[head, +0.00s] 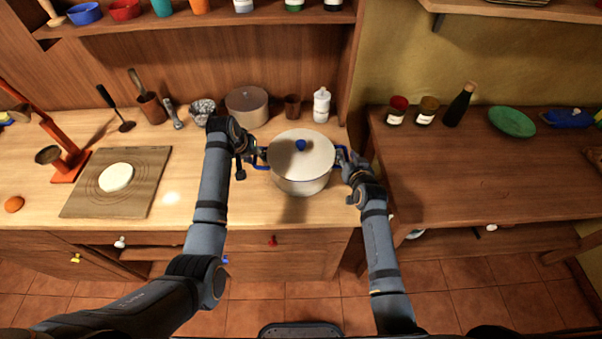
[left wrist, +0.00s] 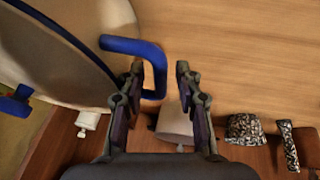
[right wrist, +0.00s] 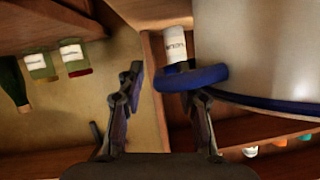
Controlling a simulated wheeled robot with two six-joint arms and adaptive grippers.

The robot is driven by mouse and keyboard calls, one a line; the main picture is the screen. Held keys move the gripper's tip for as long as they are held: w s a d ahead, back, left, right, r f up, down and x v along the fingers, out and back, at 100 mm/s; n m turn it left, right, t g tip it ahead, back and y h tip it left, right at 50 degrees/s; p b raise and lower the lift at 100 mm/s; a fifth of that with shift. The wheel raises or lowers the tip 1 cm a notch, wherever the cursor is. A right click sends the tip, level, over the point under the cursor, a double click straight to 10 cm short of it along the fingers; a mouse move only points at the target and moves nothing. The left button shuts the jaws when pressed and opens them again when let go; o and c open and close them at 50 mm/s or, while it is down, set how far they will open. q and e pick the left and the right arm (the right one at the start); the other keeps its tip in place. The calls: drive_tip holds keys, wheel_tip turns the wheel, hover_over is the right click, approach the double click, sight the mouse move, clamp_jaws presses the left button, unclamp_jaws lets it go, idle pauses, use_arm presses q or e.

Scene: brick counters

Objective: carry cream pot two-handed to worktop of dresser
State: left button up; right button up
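The cream pot (head: 302,178), with a cream lid and blue knob, is upright over the pale wooden worktop (head: 190,190) of the shelved unit, near its front right. A shadow falls below it; I cannot tell whether its base touches. My left gripper (head: 256,157) is at the pot's left blue handle. In the left wrist view its fingers (left wrist: 158,80) are apart, with the handle (left wrist: 158,72) between them. My right gripper (head: 345,158) is at the right handle. In the right wrist view its fingers (right wrist: 165,90) are apart; the handle (right wrist: 190,78) partly hides one finger.
Behind the pot stand a lidded grey-brown pot (head: 247,108), a brown cup (head: 292,106) and a white bottle (head: 321,105). A board (head: 116,182) with dough lies left. A darker wooden counter (head: 470,175) stands right, its front mostly clear, jars and a green plate (head: 512,122) behind.

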use_arm(q)
drive_tip(key=v, duration=1.2)
use_arm(e)
drive_tip(key=v, duration=0.7)
drive_tip(key=shift+s, duration=0.15)
